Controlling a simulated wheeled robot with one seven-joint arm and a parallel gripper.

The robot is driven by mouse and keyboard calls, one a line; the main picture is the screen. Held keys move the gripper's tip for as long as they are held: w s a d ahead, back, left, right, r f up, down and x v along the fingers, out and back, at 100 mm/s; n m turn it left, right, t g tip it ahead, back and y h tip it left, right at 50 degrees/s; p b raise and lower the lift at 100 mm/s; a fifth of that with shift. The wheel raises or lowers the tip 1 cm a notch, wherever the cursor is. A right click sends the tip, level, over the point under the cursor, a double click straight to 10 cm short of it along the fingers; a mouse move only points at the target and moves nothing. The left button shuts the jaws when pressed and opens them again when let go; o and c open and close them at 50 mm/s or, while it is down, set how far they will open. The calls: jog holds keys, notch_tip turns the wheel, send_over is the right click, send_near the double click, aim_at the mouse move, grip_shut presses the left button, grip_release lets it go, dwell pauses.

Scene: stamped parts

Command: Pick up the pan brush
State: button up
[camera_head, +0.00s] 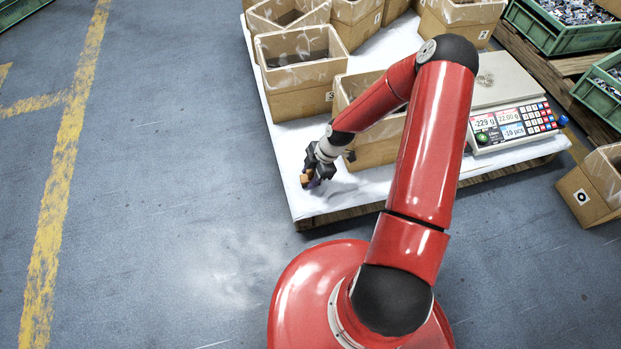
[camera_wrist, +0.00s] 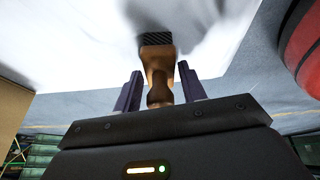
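The pan brush (camera_wrist: 157,62) has a brown wooden handle and a dark bristle end. In the wrist view its handle lies between the two dark fingers of my gripper (camera_wrist: 160,84), with a narrow gap showing on each side. My gripper is open around the handle. In the head view my gripper (camera_head: 315,178) is low over the front left corner of the white-topped platform, and a small brown part of the brush (camera_head: 305,180) shows at the fingertips. The rest of the brush is hidden there.
An open cardboard box (camera_head: 375,152) stands right beside my gripper. More boxes (camera_head: 300,95) are behind it on the white platform (camera_head: 290,150). A scale (camera_head: 512,122) stands to the right. The platform's left edge is close, with open floor beyond.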

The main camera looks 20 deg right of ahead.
aim_at(310, 171)
jog(key=c, duration=0.7)
jog(key=shift+r, duration=0.15)
notch_tip(310, 171, up, 20)
jog(key=p, duration=0.3)
jog(key=shift+p, duration=0.3)
